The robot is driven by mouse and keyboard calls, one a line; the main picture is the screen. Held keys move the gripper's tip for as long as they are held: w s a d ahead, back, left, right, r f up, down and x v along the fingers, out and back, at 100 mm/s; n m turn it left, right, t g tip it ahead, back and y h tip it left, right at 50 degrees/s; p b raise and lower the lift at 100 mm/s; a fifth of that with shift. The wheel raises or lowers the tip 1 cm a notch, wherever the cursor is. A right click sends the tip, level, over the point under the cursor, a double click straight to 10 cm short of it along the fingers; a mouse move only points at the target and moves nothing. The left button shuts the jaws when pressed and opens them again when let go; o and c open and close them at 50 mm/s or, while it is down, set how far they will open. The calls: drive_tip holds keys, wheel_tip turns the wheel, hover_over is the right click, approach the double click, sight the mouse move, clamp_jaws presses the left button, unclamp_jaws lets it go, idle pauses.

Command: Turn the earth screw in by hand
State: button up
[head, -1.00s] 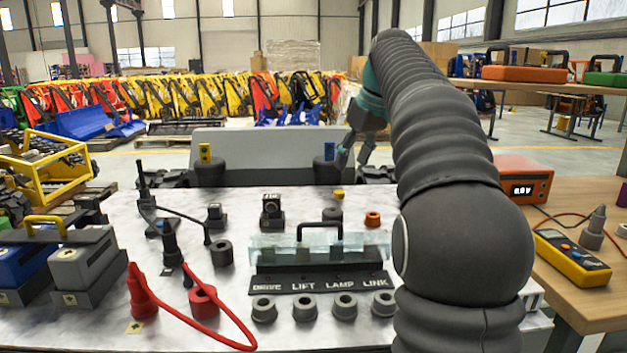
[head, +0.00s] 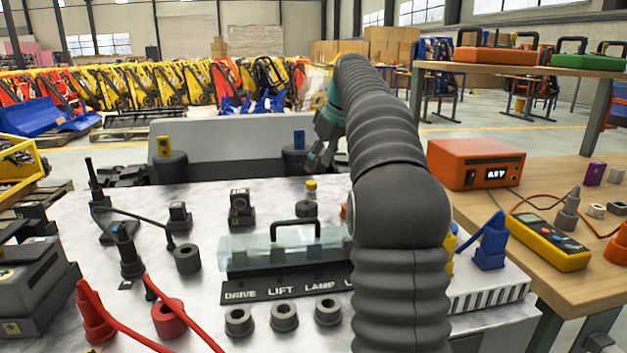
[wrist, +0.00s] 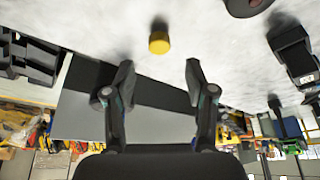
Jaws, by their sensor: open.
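A small yellow-capped knob (head: 311,185), which looks like the earth screw, stands upright at the far part of the pale marbled top (head: 345,200). In the wrist view the yellow cap (wrist: 159,43) is beyond my fingertips, roughly centred between them and apart from them. My gripper (head: 320,158) is above and behind the knob in the head view. In the wrist view my gripper (wrist: 160,72) has its two fingers spread with nothing between them. The screw's thread is hidden.
A dark round post (head: 306,208) stands just in front of the knob. A clear cover with a black handle (head: 295,225) lies nearer, above several grey sockets. A grey block (head: 238,208) stands to the left. An orange meter (head: 475,163) sits on the right-hand bench.

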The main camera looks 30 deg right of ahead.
sight(312, 182)
drive_tip(key=x, duration=0.5)
drive_tip(key=shift+f+b, duration=0.4)
clamp_jaws()
